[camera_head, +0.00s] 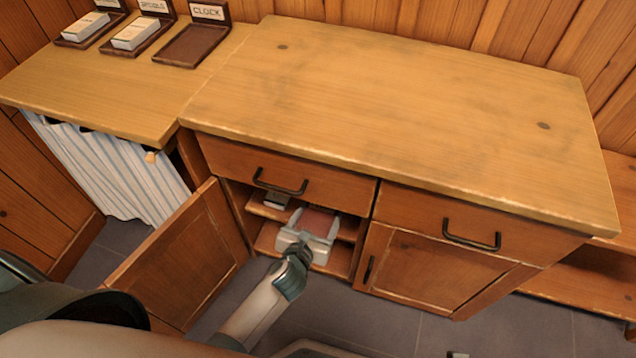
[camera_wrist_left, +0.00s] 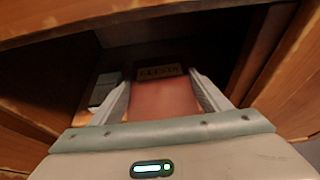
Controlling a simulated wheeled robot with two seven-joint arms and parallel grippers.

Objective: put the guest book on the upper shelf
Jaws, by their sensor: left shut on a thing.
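The guest book (camera_head: 319,219) is a flat reddish-brown thing, held level between the fingers of my left gripper (camera_head: 309,228). The gripper is shut on it inside the open left cupboard. In the left wrist view the book's red cover (camera_wrist_left: 163,101) lies between the two pale fingers. A dark plate with a lettered label, seemingly GUESTS (camera_wrist_left: 160,72), stands just beyond it. The upper shelf (camera_head: 260,208) is a board under the drawer; the book is at about its height. Whether the book touches the board is hidden. My right gripper is not in view.
A small grey thing (camera_head: 277,201) sits on the upper shelf, left of the book. The cupboard door (camera_head: 186,262) hangs open at left. The drawer (camera_head: 290,175) is closed above the opening. Labelled trays, including an empty CLOCK tray (camera_head: 192,46), stand on the left counter.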

